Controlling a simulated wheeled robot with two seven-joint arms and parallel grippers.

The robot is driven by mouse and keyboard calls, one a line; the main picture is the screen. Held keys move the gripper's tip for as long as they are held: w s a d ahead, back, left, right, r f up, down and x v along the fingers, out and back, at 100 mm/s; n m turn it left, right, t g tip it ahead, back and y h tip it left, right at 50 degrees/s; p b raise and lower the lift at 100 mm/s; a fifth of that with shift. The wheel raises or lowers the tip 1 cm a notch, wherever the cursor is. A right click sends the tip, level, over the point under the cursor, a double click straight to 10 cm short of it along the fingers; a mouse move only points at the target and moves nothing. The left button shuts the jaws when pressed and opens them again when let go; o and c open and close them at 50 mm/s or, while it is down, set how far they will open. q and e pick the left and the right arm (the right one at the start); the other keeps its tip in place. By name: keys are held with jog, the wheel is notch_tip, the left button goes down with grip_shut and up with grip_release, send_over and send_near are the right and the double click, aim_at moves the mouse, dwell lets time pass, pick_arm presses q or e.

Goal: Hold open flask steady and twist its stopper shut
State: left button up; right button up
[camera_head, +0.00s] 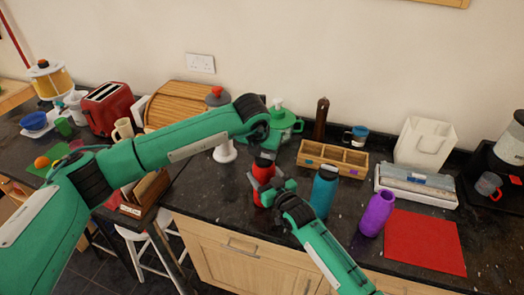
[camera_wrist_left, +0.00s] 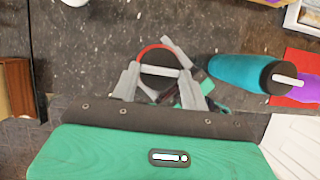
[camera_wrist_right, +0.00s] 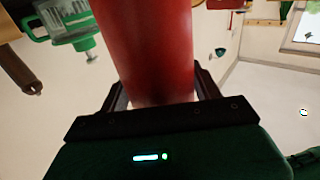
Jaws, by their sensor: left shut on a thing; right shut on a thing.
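The red flask (camera_head: 263,172) stands upright on the dark counter, partly hidden by my arms in the head view. Its red body (camera_wrist_right: 145,45) fills the middle of the right wrist view. My right gripper (camera_wrist_right: 157,85) is shut around that body from the side. The dark round stopper (camera_wrist_left: 158,57) with a pale bar handle sits at the flask's mouth inside a red rim. My left gripper (camera_wrist_left: 160,72) comes from above and is shut on the stopper's handle. Whether the stopper is fully seated cannot be told.
A teal bottle (camera_head: 323,192) and a purple bottle (camera_head: 376,212) stand to the right of the flask. A red mat (camera_head: 425,243) lies farther right. The counter's front edge is close.

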pick_arm(q)
jog(key=shift+n, duration=0.6)
jog(key=shift+y, duration=0.3)
jog(key=o, duration=1)
jog(key=v, duration=1.2)
